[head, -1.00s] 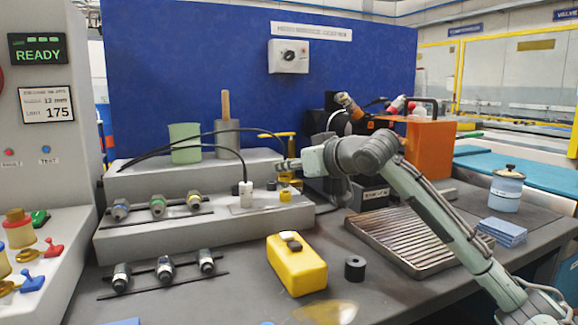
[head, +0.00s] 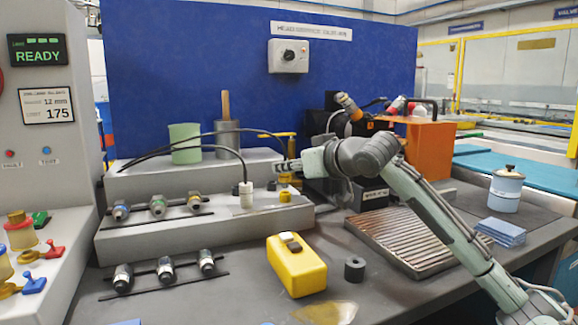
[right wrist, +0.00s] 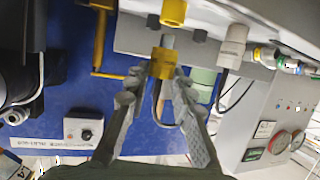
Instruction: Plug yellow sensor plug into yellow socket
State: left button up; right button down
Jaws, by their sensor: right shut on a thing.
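My right gripper (right wrist: 160,80) is shut on the yellow plug (right wrist: 163,62), and its two fingers press on the plug's sides. The plug's grey tip points at the yellow socket (right wrist: 173,12). The tip is close to the socket's mouth; whether they touch I cannot tell. In the head view my right gripper (head: 282,166) is above the yellow socket (head: 285,196) on the upper grey step, with the plug (head: 285,178) small between them. My left gripper is not in view.
A white plug with a black cable (head: 246,192) stands left of the yellow socket, and a dark socket (head: 271,186) is close by. A yellow bracket (head: 291,150) rises behind. A yellow box (head: 296,265), a black ring (head: 355,268) and a ribbed tray (head: 400,240) lie in front.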

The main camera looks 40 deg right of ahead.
jog(key=shift+f+b, duration=0.95)
jog(key=shift+f, duration=0.45)
jog(key=c, duration=1.2)
grip_release()
jog(key=v, duration=1.2)
